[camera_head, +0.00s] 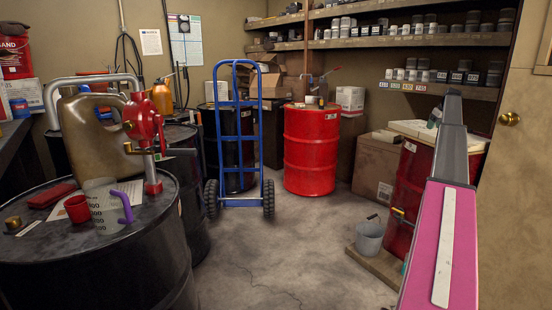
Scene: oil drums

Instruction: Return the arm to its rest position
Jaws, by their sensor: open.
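My arm (445,235) rises along the right side of the head view, as a pink link with a pale strip and a grey section (452,150) above it. I do not make out gripper fingers in this view. The arm overlaps a red drum (408,185) at the right and covers part of it. I see nothing held.
A black drum (95,270) with a red hand pump (143,125), a red cup (78,208) and a purple hook (123,205) stands near left. A blue hand truck (240,140), a red drum (310,150) and a bucket (370,237) stand beyond. The middle floor is clear.

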